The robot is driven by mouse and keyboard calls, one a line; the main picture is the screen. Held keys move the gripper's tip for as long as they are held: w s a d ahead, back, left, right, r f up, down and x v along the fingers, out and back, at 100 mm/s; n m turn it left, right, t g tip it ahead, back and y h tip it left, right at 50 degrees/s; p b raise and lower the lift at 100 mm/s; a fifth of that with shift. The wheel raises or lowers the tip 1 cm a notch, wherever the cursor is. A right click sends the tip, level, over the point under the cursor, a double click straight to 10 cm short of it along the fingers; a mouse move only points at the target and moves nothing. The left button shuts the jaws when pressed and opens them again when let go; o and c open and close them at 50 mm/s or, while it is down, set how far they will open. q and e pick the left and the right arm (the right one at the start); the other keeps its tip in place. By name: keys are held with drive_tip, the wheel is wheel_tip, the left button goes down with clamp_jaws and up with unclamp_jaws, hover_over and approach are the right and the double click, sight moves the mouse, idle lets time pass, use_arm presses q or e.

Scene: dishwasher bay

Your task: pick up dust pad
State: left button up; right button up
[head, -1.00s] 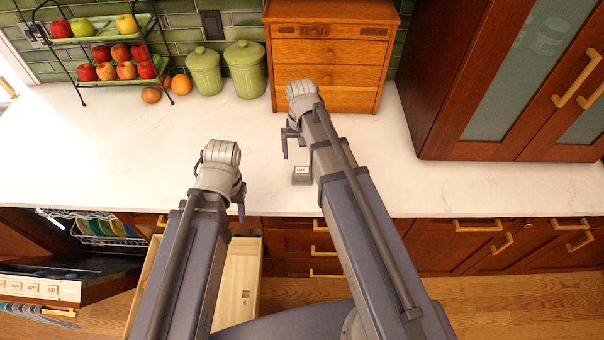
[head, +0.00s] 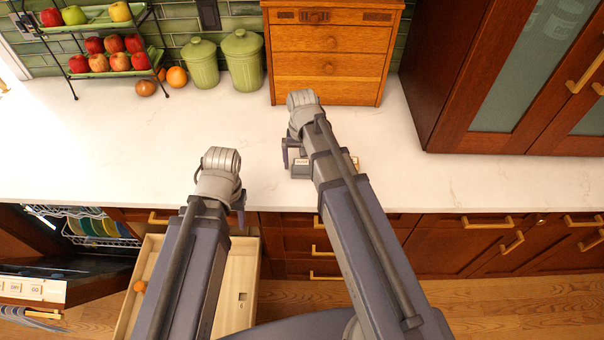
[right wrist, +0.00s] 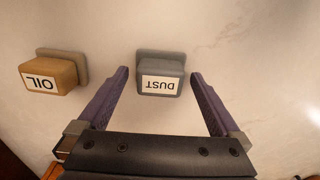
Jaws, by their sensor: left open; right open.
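The dust pad is a small grey block with a white "DUST" label (right wrist: 160,76), upside down in the right wrist view. It stands on the pale counter and also shows in the head view (head: 300,171), partly hidden by my right arm. My right gripper (right wrist: 160,73) is open, with one finger on either side of the pad and a gap at each side. In the head view my right gripper (head: 291,152) is over the counter at the pad. My left gripper (head: 240,212) is open and empty near the counter's front edge.
A tan "OIL" pad (right wrist: 50,75) stands beside the dust pad, outside the fingers. A wooden drawer chest (head: 330,65), green canisters (head: 242,62) and a fruit rack (head: 100,50) stand behind. An open drawer (head: 235,290) and dishwasher (head: 90,240) are below.

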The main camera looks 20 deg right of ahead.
sight(302, 162)
drive_tip(key=shift+f, duration=0.5)
use_arm(q)
drive_tip(key=shift+f, duration=0.35)
use_arm(e)
drive_tip(key=shift+r, duration=0.15)
drive_tip(key=shift+c, duration=0.2)
drive_tip(key=c, duration=1.5)
use_arm(q)
drive_tip(key=shift+r, duration=0.15)
use_arm(e)
drive_tip(key=shift+r, duration=0.1)
wheel_tip(302, 162, up, 10)
drive_tip(key=p, duration=1)
use_arm(q)
wheel_tip(302, 162, up, 10)
